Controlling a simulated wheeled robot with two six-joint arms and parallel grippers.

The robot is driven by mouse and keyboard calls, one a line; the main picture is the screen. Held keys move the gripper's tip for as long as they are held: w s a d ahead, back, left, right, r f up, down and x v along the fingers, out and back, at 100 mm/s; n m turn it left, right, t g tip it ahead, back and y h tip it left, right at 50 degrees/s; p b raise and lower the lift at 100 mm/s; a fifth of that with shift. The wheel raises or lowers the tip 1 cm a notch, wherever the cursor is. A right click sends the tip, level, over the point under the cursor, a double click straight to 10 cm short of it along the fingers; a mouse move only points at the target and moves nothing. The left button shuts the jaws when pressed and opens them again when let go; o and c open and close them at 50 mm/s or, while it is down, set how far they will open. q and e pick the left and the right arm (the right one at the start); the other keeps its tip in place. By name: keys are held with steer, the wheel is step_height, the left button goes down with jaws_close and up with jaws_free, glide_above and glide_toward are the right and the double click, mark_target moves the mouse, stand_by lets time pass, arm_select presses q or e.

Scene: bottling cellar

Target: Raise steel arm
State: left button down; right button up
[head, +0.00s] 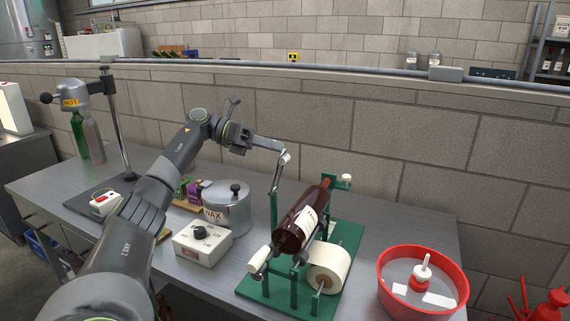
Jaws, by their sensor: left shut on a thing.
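The green bottle-labelling stand (334,275) stands on the grey bench, with a dark brown bottle (293,231) lying tilted in it. A white label shows on the bottle. The thin steel arm (278,175) rises from the stand's back left post, nearly upright and leaning slightly right at its top. My left gripper (284,156) reaches in from the left and is shut on the upper end of the steel arm, above and left of the bottle. The fingers partly hide that end. My right gripper is not in view.
A label roll (328,268) sits at the stand's front. A wax pot (228,208) and a white dial box (202,243) stand to its left. A red basin (423,283) is at the right. A block wall (400,130) closes the back. Bench is clear between stand and basin.

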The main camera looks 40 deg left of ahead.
arm_select(q)
steer(key=s+a+f+n+t+h+b, duration=0.1)
steer(key=a+t+h+b, duration=0.1)
steer(key=a+h+b, duration=0.2)
steer(key=a+b, duration=0.2)
steer(key=shift+s+f+n+t+h+b, duration=0.15)
steer(key=shift+f+n+t+h+b, duration=0.15)
steer(key=shift+f+t+b, duration=0.1)
steer(key=c, duration=1.2)
jaws_free()
